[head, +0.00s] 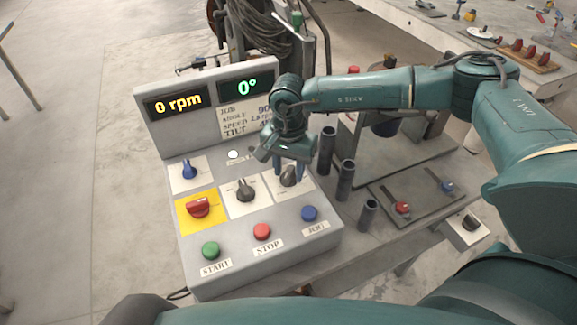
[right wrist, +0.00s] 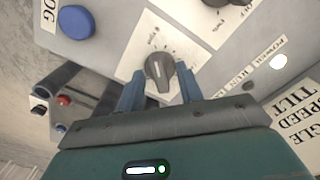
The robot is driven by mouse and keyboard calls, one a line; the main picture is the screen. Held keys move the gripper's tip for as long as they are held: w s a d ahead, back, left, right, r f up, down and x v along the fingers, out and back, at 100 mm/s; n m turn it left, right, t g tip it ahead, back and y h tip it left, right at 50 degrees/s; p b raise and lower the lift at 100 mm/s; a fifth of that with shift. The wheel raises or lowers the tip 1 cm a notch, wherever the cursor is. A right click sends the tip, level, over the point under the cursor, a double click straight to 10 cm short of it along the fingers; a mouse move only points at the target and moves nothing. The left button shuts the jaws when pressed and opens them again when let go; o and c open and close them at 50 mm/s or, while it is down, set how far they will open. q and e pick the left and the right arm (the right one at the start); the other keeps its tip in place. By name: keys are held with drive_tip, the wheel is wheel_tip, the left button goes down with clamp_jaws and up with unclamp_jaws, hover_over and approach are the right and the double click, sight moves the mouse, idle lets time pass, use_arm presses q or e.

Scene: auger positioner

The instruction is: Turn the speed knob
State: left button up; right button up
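A dark grey pointer knob (head: 289,179) on a white plate with scale marks sits at the right of the control panel (head: 220,226). In the right wrist view this knob (right wrist: 159,72) stands between my gripper's blue fingers; its small plate lettering is too blurred to confirm as speed. My right gripper (head: 289,166) is open and comes down over this knob, one finger on each side. In the right wrist view my right gripper (right wrist: 160,84) shows small gaps beside the knob. A second grey knob (head: 245,189) sits to its left. My left gripper is not in view.
The panel also holds a blue switch (head: 188,170), a red switch (head: 198,207) on yellow, and START (head: 210,250), STOP (head: 262,231) and JOG (head: 309,213) buttons. The rpm display (head: 178,103) reads 0. Dark upright tubes (head: 327,150) stand close right.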

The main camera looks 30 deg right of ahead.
clamp_jaws()
idle(0.5)
